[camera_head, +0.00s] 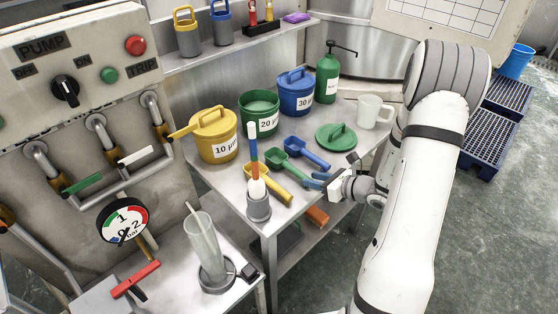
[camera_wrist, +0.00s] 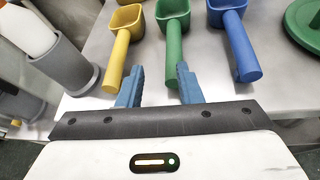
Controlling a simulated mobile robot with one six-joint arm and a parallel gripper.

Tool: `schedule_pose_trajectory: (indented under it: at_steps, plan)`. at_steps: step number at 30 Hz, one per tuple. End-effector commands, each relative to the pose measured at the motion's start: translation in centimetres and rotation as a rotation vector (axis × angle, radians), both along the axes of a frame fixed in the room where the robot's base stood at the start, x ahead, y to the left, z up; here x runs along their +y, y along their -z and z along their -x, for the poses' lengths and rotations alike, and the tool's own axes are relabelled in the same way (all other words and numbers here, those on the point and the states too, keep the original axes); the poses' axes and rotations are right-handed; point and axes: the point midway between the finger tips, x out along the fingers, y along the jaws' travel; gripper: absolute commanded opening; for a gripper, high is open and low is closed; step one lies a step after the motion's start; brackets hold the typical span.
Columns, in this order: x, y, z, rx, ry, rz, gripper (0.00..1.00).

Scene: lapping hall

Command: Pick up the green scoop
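The green scoop (camera_head: 279,161) lies on the steel table between a yellow and a blue scoop, its handle pointing towards my gripper. In the wrist view the green scoop (camera_wrist: 173,36) is ahead of my fingers, with its handle end close to the right finger, which partly covers it. My gripper (camera_head: 318,181) is at the table's front edge; in the wrist view its two blue fingers (camera_wrist: 158,82) are apart with nothing gripped. I cannot tell whether the right finger touches the handle.
The yellow scoop (camera_head: 257,171) and blue scoop (camera_head: 294,144) lie close on either side. The green lid (camera_head: 336,137), white mug (camera_head: 370,110) and yellow (camera_head: 213,137), green (camera_head: 260,111) and blue (camera_head: 296,92) tubs stand behind.

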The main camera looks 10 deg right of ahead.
Motion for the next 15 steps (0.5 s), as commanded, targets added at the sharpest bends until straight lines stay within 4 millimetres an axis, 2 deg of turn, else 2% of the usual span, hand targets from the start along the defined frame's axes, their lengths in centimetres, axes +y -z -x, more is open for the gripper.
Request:
schedule_pose_trajectory:
  at_steps: [3, 7, 15]
  plan:
    - [-1.1, 0.9, -0.4, 0.021, 0.065, -0.029, 0.32]
    - [-1.4, 1.2, -0.6, 0.026, 0.086, -0.037, 0.32]
    - [0.3, 2.1, -2.3, 0.027, 0.080, -0.037, 0.32]
